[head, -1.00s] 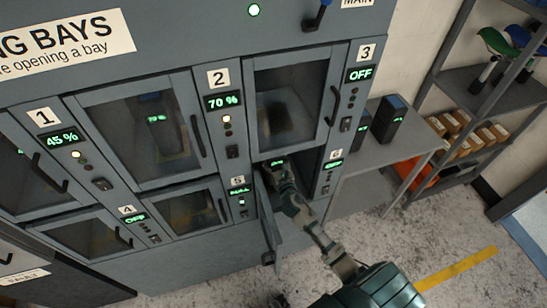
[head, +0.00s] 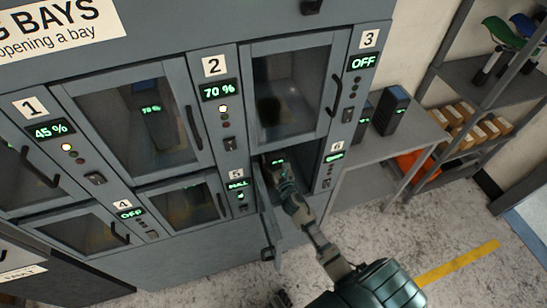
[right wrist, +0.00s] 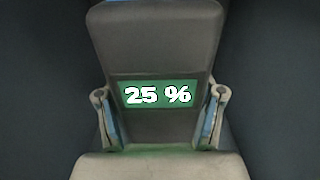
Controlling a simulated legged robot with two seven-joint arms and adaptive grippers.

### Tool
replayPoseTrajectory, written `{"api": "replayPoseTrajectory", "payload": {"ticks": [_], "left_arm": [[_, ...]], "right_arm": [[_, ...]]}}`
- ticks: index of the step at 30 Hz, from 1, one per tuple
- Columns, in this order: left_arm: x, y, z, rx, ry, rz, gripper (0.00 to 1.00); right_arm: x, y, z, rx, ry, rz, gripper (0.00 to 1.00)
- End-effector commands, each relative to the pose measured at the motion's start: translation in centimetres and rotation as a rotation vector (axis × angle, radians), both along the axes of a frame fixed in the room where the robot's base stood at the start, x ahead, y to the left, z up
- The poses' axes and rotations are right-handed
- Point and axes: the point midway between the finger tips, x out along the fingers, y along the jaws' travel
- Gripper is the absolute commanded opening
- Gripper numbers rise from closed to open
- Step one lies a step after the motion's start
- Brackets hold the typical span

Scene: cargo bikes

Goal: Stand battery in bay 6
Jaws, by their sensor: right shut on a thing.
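Bay 6 (head: 312,160) is the lower right bay of the charging cabinet, under bay 3. Its door (head: 265,215) stands open, swung out on the left side. My right gripper (head: 283,172) reaches inside the bay opening, past the open door. It is shut on the battery (head: 277,161), of which only a small part with a green display shows in the head view. In the right wrist view the battery (right wrist: 158,55) is dark grey, reads 25 % and looks upright, with a finger on each side. Its base is hidden, so I cannot tell whether it touches the bay floor. My left gripper is not in view.
The closed bay 3 (head: 290,90) is directly above, and the panel of bay 5 (head: 238,190) is left of the open door. A side table (head: 405,130) with two dark batteries (head: 390,110) stands right of the cabinet. A shelf (head: 480,85) is farther right.

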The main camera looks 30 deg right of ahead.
Motion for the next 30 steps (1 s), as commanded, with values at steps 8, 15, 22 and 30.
{"api": "replayPoseTrajectory", "payload": {"ticks": [8,15,22,30], "left_arm": [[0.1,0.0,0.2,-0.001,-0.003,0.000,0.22],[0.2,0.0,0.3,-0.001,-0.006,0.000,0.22],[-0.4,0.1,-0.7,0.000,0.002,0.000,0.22],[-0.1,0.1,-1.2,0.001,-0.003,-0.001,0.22]], "right_arm": [[0.1,0.0,-0.1,0.000,0.001,-0.001,0.92],[0.1,0.0,0.1,0.000,0.001,0.000,0.92],[-3.4,0.8,0.0,0.001,0.004,0.000,0.92],[-9.1,2.1,0.0,0.001,0.004,-0.001,0.92]]}}
